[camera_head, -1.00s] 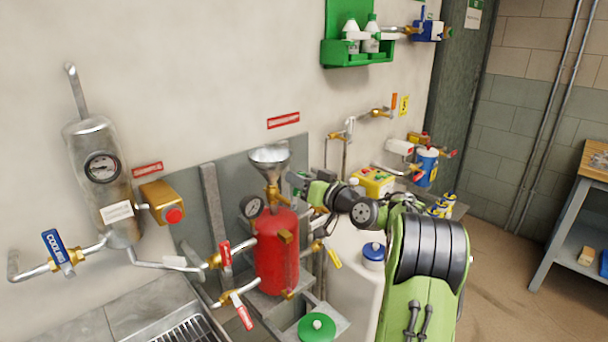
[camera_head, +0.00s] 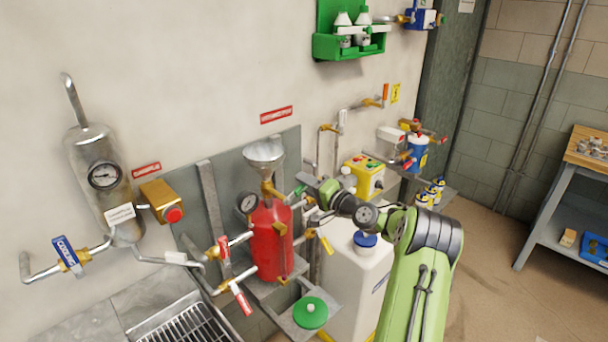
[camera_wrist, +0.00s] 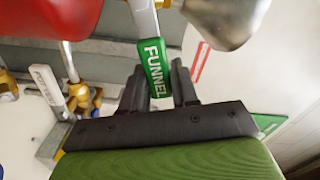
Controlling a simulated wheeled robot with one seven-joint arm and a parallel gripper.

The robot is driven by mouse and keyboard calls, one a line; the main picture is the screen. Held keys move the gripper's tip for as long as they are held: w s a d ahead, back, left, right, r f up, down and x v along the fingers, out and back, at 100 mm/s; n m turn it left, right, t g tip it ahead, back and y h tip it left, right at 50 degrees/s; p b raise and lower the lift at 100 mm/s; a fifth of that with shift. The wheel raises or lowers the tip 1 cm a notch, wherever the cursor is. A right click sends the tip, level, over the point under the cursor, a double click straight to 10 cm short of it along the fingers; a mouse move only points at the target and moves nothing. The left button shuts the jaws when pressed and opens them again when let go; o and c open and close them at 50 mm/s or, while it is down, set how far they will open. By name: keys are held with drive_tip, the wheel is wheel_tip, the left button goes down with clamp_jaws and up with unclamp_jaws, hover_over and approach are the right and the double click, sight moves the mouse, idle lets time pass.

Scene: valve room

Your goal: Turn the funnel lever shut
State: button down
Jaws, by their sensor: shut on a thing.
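The green lever marked FUNNEL (camera_wrist: 154,68) lies between the two dark fingers of my gripper (camera_wrist: 158,88) in the wrist view. My gripper is shut on it. In the head view the green lever (camera_head: 299,191) shows only as a small piece beside the brass valve (camera_head: 268,189) under the steel funnel (camera_head: 264,154). My gripper (camera_head: 306,186) reaches it from the right. The funnel sits on top of the red tank (camera_head: 268,242). Its rim also shows in the wrist view (camera_wrist: 222,18). The exact contact on the lever is partly hidden by the fingers.
A pressure gauge (camera_head: 247,203) sits left of the valve. Red-handled levers (camera_head: 241,299) and a yellow lever (camera_head: 326,244) are low around the tank. A white canister with a blue cap (camera_head: 365,240) stands below my arm. A yellow box (camera_head: 364,175) is behind my gripper.

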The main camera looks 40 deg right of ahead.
drive_tip(key=shift+d+f+m+p, duration=0.1)
drive_tip(key=shift+f+m+p, duration=0.3)
drive_tip(key=shift+f+m, duration=0.45)
drive_tip(key=shift+d+f+m+p, duration=0.1)
drive_tip(key=shift+f+m+p, duration=0.35)
drive_tip(key=shift+m, duration=0.7)
drive_tip(key=shift+f, duration=0.1)
drive_tip(key=c, duration=0.9)
unclamp_jaws()
drive_tip(key=shift+c, duration=0.2)
drive_tip(key=s+d, duration=0.2)
drive_tip(key=s, duration=1.3)
drive_tip(key=shift+s, duration=0.3)
drive_tip(key=shift+d, duration=0.1)
